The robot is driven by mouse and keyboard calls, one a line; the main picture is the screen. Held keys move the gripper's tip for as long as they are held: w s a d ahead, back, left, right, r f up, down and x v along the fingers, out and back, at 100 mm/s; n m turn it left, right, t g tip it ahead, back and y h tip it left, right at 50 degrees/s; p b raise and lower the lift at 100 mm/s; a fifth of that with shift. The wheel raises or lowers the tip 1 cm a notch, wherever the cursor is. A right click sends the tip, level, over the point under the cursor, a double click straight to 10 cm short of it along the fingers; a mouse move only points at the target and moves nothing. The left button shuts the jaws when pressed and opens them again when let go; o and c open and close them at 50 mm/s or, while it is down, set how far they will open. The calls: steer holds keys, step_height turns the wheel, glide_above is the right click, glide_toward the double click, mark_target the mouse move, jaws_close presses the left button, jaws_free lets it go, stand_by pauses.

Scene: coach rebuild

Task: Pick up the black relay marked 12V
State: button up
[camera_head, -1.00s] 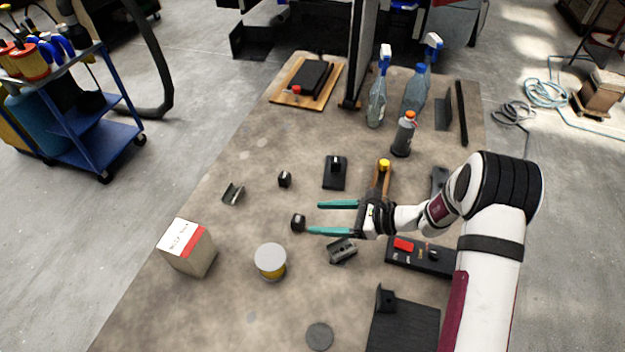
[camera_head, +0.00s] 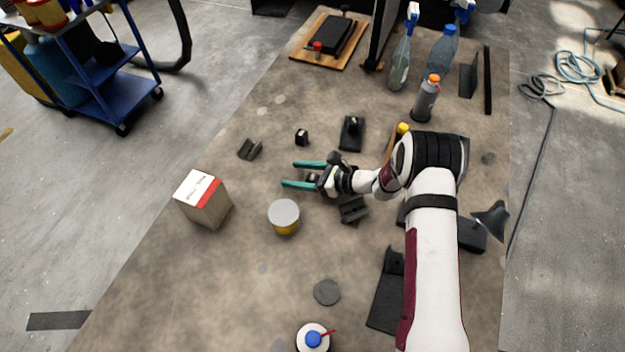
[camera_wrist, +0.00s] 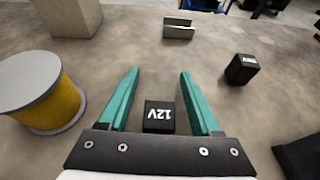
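The black relay marked 12V (camera_wrist: 158,116) lies between the two teal fingers in the wrist view, near the palm, with its white marking facing up. Gaps show between it and both fingers. My gripper (camera_wrist: 158,74) is open. In the head view my gripper (camera_head: 282,174) reaches left low over the table, and the 12V relay is not visible there, apparently hidden by the gripper. A second black block (camera_wrist: 242,69) with a small white marking, too small to read, stands to the right; it also shows in the head view (camera_head: 302,137).
A yellow spool with a grey top (camera_head: 284,217) and a box (camera_head: 204,200) stand left of the gripper. A small metal channel (camera_head: 250,149) lies beyond. A dark bracket (camera_head: 353,209) lies close beside the wrist. Bottles stand at the back. Table between spool and channel is clear.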

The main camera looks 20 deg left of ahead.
jaws_close()
